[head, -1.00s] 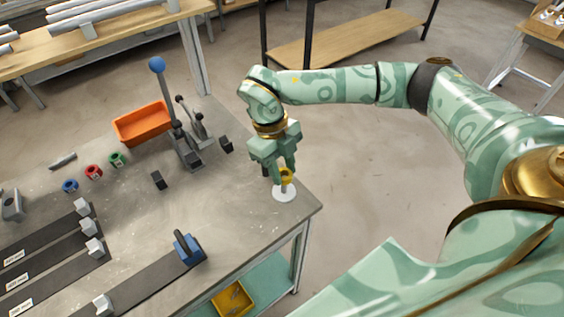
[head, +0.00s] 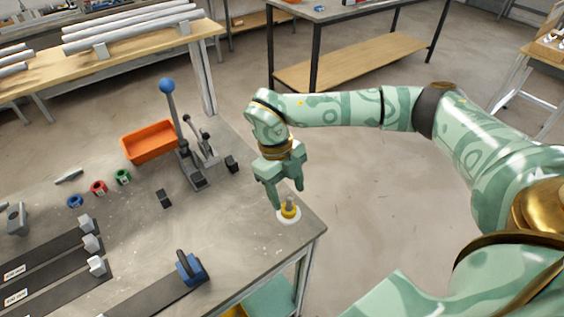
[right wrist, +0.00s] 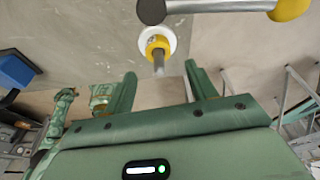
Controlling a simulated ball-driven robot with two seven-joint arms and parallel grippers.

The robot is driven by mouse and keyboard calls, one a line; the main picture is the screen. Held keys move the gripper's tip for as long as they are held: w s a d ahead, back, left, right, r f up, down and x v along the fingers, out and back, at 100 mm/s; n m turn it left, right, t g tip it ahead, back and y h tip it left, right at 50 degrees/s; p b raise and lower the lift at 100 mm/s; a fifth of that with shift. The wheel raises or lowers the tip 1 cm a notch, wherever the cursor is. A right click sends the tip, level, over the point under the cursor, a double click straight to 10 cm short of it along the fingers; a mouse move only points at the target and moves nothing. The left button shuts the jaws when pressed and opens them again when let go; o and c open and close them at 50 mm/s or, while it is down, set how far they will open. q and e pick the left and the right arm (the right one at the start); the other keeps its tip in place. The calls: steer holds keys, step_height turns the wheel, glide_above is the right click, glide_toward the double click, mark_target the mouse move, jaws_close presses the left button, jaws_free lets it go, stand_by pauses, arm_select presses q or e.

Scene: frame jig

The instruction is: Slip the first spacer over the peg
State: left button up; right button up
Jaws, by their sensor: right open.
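The yellow spacer (head: 291,212) sits low around the grey peg (head: 289,202), on the round white base (head: 281,219) at the table's right corner. In the right wrist view the yellow spacer (right wrist: 154,44) also shows around the peg (right wrist: 158,66), whose tip sticks out, with the white base (right wrist: 171,36) behind. My right gripper (head: 288,197) is open, just above the spacer and clear of it. Its two fingers (right wrist: 160,72) are spread with nothing between them in the right wrist view. My left gripper is out of view.
Blue (head: 75,201), red (head: 98,187) and green (head: 123,177) rings lie at the left. A lever press with a blue knob (head: 167,85) stands behind them near an orange bin (head: 150,143). A blue clamp (head: 189,267) is at the front. The table around the peg is clear.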

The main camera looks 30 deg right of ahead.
steer(key=p+v, duration=0.2)
steer(key=v, duration=1.3)
steer(key=shift+r, duration=0.1)
